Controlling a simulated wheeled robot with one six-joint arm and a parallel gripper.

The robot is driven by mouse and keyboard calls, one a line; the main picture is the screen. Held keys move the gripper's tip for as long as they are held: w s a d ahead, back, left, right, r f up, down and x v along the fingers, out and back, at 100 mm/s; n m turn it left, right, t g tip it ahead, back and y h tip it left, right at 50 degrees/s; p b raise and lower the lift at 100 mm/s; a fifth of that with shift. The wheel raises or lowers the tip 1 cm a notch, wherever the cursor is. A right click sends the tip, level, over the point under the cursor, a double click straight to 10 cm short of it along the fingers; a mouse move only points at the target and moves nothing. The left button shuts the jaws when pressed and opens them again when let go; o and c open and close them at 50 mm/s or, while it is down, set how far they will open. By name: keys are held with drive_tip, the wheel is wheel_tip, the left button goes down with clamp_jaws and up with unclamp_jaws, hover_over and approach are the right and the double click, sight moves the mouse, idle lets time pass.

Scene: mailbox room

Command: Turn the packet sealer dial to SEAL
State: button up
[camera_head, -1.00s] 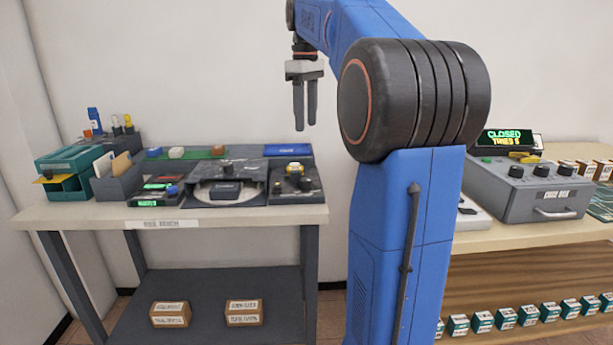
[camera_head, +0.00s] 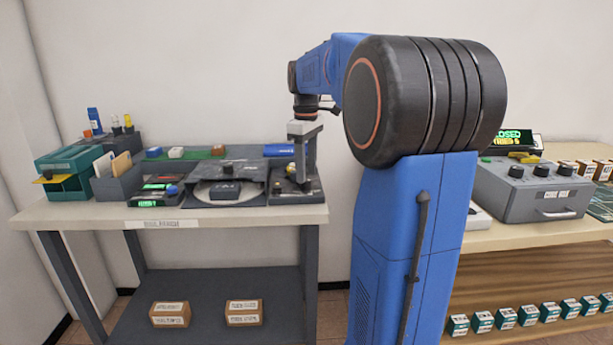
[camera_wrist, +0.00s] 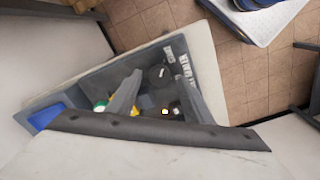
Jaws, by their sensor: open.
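A dark panel (camera_head: 312,196) with knobs sits at the right end of the left bench; I take it for the packet sealer. In the wrist view, a round black dial (camera_wrist: 160,76) with a pale mark stands on this panel beside white label strips (camera_wrist: 181,62), too small to read. My gripper (camera_head: 303,178) points down over the panel, open and empty. In the wrist view my gripper (camera_wrist: 157,100) has its two grey fingers apart, with the dial between or just beyond them. I cannot tell whether they touch it. The dial's setting is unreadable.
A round-plated device (camera_head: 225,188) sits left of the panel. A teal tray (camera_head: 66,172) stands at the bench's left. A grey console (camera_head: 535,193) with knobs is on the right bench.

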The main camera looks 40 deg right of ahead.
drive_tip(key=shift+f, duration=1.15)
drive_tip(key=shift+c, duration=0.5)
drive_tip(key=c, duration=1)
drive_tip(key=shift+o, duration=0.2)
